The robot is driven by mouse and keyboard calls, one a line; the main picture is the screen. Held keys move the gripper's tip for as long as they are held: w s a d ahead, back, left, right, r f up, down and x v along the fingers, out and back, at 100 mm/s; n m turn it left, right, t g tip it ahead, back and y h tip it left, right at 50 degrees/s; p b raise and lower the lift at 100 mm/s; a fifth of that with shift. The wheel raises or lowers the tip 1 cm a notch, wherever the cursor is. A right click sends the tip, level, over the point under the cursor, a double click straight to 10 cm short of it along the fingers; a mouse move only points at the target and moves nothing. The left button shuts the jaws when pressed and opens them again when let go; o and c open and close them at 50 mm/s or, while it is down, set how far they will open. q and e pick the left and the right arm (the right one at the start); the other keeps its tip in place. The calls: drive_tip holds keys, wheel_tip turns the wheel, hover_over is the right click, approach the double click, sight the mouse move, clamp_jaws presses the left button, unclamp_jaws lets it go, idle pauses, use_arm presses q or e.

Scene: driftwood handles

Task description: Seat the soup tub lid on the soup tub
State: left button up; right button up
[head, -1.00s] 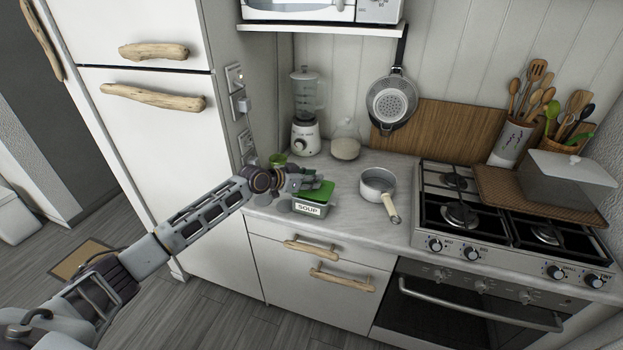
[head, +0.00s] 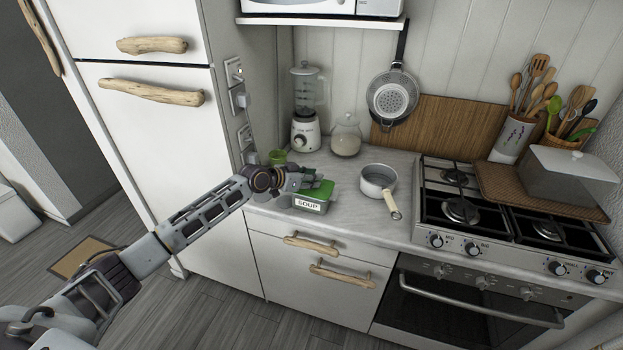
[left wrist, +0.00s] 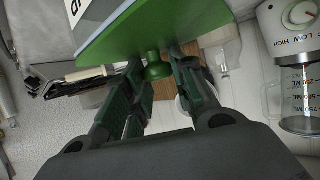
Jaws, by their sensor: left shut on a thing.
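The soup tub (head: 313,207) is a grey box with a "SOUP" label, standing on the counter near its front edge. The green soup tub lid (head: 322,188) lies over the tub's top. The lid fills the upper part of the left wrist view (left wrist: 170,28). My left gripper (head: 299,180) reaches in from the left above the lid. In the left wrist view my left gripper (left wrist: 157,75) is shut on the lid's green knob. The gripper hides part of the lid, and I cannot tell whether the lid's rim sits fully flush. My right gripper is out of view.
A saucepan (head: 378,180) stands right of the tub. The stove (head: 460,210) is at right. Counter between tub and saucepan is narrow.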

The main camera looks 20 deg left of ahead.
use_arm(q)
drive_tip(key=shift+f, duration=0.1)
drive_tip(key=o, duration=0.9)
drive_tip(key=shift+s+a, duration=0.1)
drive_tip(key=shift+s, duration=0.05)
drive_tip(key=shift+v, duration=5.85)
